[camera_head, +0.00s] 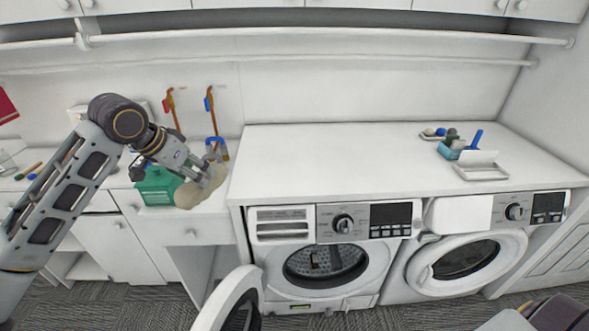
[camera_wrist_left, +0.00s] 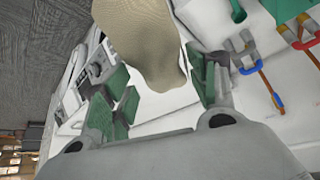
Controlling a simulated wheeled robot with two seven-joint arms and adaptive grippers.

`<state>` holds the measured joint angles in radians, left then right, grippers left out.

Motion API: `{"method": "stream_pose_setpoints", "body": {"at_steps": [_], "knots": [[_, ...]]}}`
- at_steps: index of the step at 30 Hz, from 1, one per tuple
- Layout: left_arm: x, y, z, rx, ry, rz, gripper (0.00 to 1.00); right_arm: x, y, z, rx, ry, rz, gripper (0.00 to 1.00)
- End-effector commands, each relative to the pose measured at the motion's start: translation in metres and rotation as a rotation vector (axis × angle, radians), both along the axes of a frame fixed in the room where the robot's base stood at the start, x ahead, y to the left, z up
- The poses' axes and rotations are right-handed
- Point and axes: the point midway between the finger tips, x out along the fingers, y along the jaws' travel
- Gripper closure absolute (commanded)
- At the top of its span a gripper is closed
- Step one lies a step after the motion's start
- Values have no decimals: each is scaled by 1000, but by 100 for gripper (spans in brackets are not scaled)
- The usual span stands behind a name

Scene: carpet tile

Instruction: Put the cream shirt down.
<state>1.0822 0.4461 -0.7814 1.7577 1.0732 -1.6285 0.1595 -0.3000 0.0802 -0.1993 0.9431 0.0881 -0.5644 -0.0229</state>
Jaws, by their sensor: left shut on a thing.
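The cream shirt (camera_head: 190,196) is a bunched beige cloth in the head view, at my left gripper (camera_head: 205,174) above the low counter on the left. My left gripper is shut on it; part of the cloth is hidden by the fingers. In the left wrist view the shirt (camera_wrist_left: 145,42) fills the upper middle, between and beyond the green-padded fingers of the gripper (camera_wrist_left: 163,92). I cannot tell whether the cloth touches the counter. My right gripper is not in view.
A green container (camera_head: 157,186) stands beside the shirt. A blue-handled item (camera_head: 216,147) is behind it. The wide white worktop (camera_head: 330,160) is mostly clear; a blue caddy (camera_head: 449,151) and white tray (camera_head: 482,173) sit at its right. The front washer door (camera_head: 236,302) hangs open.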

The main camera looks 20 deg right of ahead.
Motion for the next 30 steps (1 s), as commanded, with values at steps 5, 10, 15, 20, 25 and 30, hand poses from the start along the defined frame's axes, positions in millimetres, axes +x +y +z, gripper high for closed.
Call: {"method": "stream_pose_setpoints", "body": {"at_steps": [5, 10, 15, 20, 25, 30], "knots": [[-14, -7, -13, 4, -6, -96, 74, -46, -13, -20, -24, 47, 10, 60], [-28, -12, -23, 8, -12, -203, 74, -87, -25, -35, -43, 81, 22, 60], [-44, -16, -29, 13, -22, -341, 74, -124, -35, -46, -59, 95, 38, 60], [-56, -18, -30, 18, -32, -474, 74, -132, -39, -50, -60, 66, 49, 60], [-65, -19, -30, 22, -42, -584, 74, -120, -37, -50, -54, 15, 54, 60], [-67, -18, -31, 23, -51, -649, 74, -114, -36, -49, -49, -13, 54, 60]]}}
